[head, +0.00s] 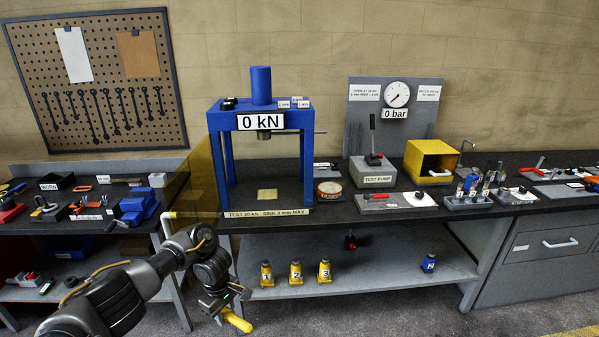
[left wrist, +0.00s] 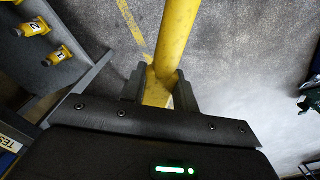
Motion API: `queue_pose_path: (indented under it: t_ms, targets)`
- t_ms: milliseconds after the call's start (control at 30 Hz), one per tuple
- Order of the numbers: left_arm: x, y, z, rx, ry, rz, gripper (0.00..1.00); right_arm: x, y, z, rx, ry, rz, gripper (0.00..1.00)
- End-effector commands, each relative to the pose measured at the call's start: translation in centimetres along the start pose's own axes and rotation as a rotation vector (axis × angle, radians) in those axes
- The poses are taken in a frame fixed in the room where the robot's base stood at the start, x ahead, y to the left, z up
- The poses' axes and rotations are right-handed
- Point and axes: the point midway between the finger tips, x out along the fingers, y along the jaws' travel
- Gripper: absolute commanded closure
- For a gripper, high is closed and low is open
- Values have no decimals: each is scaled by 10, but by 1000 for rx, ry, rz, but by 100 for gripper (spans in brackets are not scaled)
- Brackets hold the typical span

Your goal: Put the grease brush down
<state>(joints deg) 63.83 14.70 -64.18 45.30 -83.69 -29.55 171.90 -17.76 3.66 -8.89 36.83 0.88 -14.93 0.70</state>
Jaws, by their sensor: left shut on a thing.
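My left gripper (head: 222,303) is low in front of the bench, at the bottom of the head view. It is shut on a thick yellow handle, which I take to be the grease brush (head: 237,321). In the left wrist view the yellow handle (left wrist: 178,40) runs from between the fingers (left wrist: 158,88) out past the top edge. No bristles can be made out. The brush is held in the air, clear of any surface I can see. My right gripper is not in view.
The blue press (head: 216,150) stands on the main bench (head: 335,222). Numbered yellow bottle jacks (head: 296,273) stand on the lower shelf (head: 380,280). The left bench (head: 110,165) carries trays and tools. The bench top between the press and the TEST PUMP block (head: 373,172) is partly occupied.

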Motion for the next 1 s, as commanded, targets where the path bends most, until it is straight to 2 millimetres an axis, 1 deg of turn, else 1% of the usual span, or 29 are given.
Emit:
queue_pose_path:
  t_ms: [267, 367, 500, 633, 667, 700, 800, 867, 900, 967, 1000]
  targets:
    - [-28, 12, 6, 118, 5, -1, 96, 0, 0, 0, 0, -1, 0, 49]
    - [-42, 17, 12, 182, 8, -1, 96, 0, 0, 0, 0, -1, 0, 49]
    - [-69, 25, 23, 296, 17, 1, 96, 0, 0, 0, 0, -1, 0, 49]
    - [-81, 30, 28, 366, 18, -3, 96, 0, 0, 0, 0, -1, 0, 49]
    - [-88, 33, 31, 395, 18, -2, 96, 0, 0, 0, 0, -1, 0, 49]
    - [-101, 40, 37, 462, 18, 0, 96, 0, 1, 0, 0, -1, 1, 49]
    - [-130, 51, 53, 634, 19, -2, 96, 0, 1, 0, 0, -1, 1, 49]
    - [-148, 55, 64, 749, 18, -4, 96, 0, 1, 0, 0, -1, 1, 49]
    - [-160, 57, 73, 834, 17, -6, 96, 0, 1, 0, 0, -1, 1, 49]
    - [-179, 57, 88, 974, 17, -8, 96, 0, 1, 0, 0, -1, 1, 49]
    - [-191, 55, 98, 1076, 17, -11, 96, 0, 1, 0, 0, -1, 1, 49]
